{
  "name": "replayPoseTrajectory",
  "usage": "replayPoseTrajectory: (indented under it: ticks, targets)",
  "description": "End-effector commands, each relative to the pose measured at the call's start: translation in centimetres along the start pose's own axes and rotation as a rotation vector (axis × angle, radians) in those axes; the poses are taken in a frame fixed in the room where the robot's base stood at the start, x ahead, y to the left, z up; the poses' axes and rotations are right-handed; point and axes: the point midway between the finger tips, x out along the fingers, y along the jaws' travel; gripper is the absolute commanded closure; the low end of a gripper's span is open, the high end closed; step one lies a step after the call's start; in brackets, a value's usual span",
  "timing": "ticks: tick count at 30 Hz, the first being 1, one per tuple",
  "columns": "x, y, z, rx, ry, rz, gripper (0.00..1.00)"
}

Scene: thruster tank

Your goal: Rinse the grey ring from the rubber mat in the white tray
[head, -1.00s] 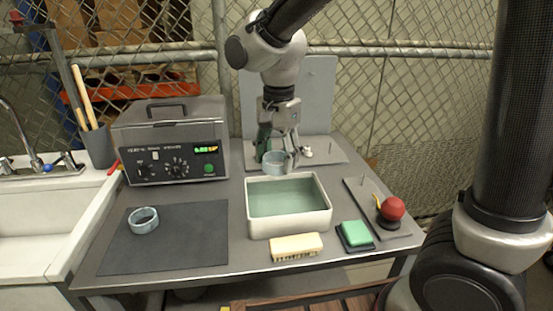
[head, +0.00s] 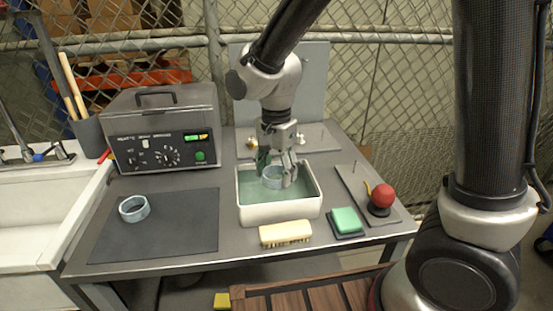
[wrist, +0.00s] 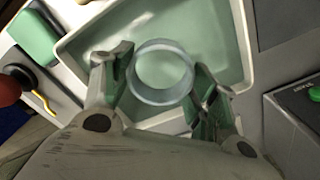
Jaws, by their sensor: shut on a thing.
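My gripper (head: 277,178) is shut on a pale blue-grey ring (head: 272,176). The ring is inside the rim of the white tray (head: 281,213), low over its greenish inside; I cannot tell whether it touches the water or the floor. The wrist view also shows the ring (wrist: 163,97) between the two fingers, with the tray (wrist: 247,62) around and below it. A second, similar blue-grey ring (head: 134,215) lies on the dark rubber mat (head: 185,237) at the left of the table, apart from my gripper.
A control box with dials (head: 160,143) stands behind the mat. A cream brush (head: 286,234) lies before the tray, and a green sponge (head: 345,220) sits to its right. A plate with a red ball (head: 382,195) is farther right. A grey plate with a backboard stands behind the tray.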

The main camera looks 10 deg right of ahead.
Motion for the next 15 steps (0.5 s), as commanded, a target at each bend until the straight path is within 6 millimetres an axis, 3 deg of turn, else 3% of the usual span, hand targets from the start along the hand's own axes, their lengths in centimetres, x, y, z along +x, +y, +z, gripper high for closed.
replayPoseTrajectory:
  ticks: [15]
  targets:
    - [4.8,0.0,0.0,0.0,0.0,0.001,0.59]
